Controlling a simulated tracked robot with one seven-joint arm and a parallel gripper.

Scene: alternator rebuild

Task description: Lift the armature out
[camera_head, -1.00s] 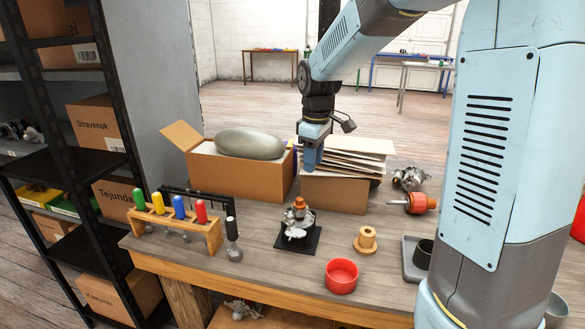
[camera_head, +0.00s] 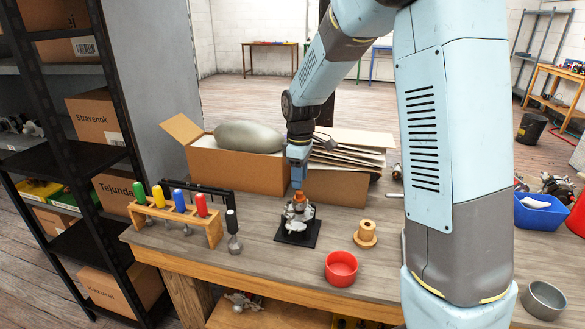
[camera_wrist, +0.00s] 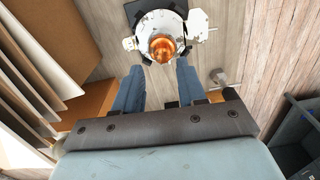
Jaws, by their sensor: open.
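The armature (camera_head: 299,198) shows as a copper-orange top sticking up out of a silver alternator housing (camera_head: 296,214). The housing stands on a black square base (camera_head: 297,236) on the workbench. In the wrist view the armature (camera_wrist: 162,48) lies just beyond the fingertips, ringed by the pale housing (camera_wrist: 150,20). My gripper (camera_head: 298,184) is close above it in the head view. In the wrist view my gripper (camera_wrist: 160,72) has its two blue fingers apart, with nothing between them. The armature's lower part is hidden inside the housing.
A tool rack (camera_head: 174,218) with coloured handles stands left of the housing. A red bowl (camera_head: 341,268) and a wooden spool (camera_head: 366,233) stand right. Behind are a cardboard box (camera_head: 238,171) with a grey lump and another with upright sheets (camera_head: 346,150). My arm hides the bench's right part.

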